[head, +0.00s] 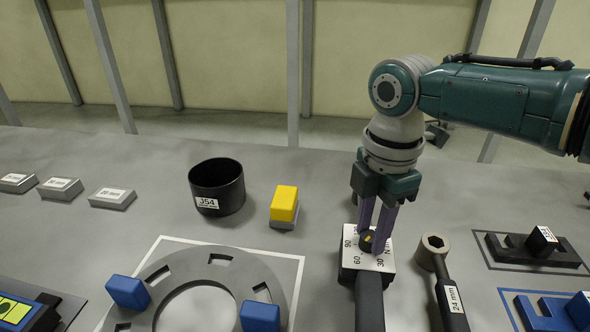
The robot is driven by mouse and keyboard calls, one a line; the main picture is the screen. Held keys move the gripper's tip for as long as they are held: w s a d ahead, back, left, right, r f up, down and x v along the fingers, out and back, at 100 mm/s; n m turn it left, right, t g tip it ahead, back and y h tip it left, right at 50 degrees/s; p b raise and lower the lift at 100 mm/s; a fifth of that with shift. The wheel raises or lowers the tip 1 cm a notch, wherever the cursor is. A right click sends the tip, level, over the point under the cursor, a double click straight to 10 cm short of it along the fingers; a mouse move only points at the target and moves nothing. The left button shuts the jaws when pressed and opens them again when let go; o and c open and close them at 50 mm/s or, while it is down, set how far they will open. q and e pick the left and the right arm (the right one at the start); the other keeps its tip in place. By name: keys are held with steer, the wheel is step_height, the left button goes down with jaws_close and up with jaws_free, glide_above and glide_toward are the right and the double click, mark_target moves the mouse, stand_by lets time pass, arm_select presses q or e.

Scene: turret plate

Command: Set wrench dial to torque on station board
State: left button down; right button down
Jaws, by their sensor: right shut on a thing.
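The torque wrench (369,300) lies on the table with its dark handle toward the front. Its white dial plate (348,258) carries numbers, with 90, 60 and 30 readable. A dark round knob with a yellow mark sits in the middle of the plate. My right gripper (374,238) points down over the plate, its purple fingers shut on the dial knob (368,240). The fingers partly hide the knob and some numbers. My left gripper is not in view. I cannot make out a station board with a torque value for certain.
A 24 mm wrench (436,260) lies just right of the dial. A black bin labelled J54 (217,188), a yellow block (285,203) and a grey ring plate (190,268) with blue blocks (128,292) are to the left. Dark and blue fixtures (535,252) stand at the right.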

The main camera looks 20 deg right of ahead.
mark_target(371, 237)
steer(key=shift+n, duration=0.3)
steer(key=c, duration=0.5)
jaws_free()
steer(key=shift+r, duration=0.1)
step_height(371, 237, up, 10)
steer(key=shift+f+p, duration=0.1)
steer(key=shift+p, duration=0.45)
steer(key=shift+s+a+f, duration=0.1)
